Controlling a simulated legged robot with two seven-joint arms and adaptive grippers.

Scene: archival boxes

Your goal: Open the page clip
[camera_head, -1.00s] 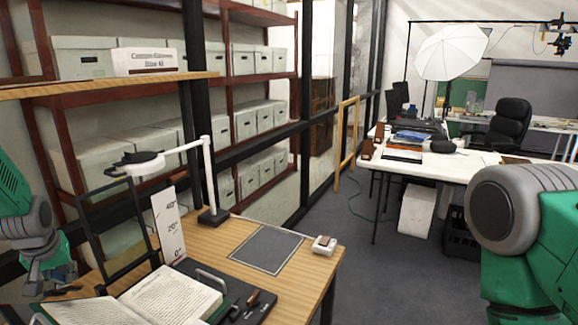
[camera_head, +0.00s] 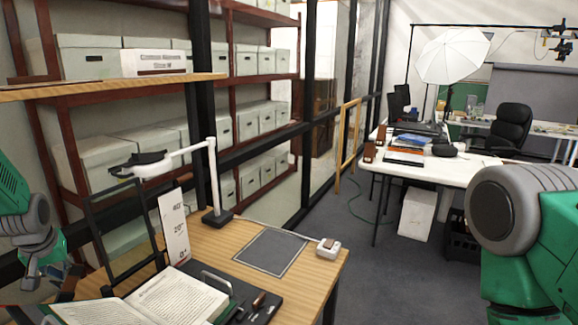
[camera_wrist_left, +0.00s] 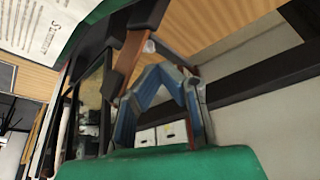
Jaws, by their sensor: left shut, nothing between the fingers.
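An open book (camera_head: 178,296) lies on a dark board on the wooden desk at the bottom left of the head view. A bent metal bar (camera_head: 216,279), which may be the page clip, stands at the book's right edge. I cannot tell whether it is open. My left gripper (camera_head: 66,283) is shut and empty, left of the book and apart from the bar. In the left wrist view its finger links (camera_wrist_left: 152,88) rise from the green body, with a printed page (camera_wrist_left: 50,25) at the upper left. My right gripper is out of view.
A black frame (camera_head: 122,230), a height scale (camera_head: 174,228) and a white lamp (camera_head: 213,180) stand behind the book. A grey mat (camera_head: 270,251) and a small white device (camera_head: 328,248) lie to the right. Small dark tools (camera_head: 258,301) lie beside the book.

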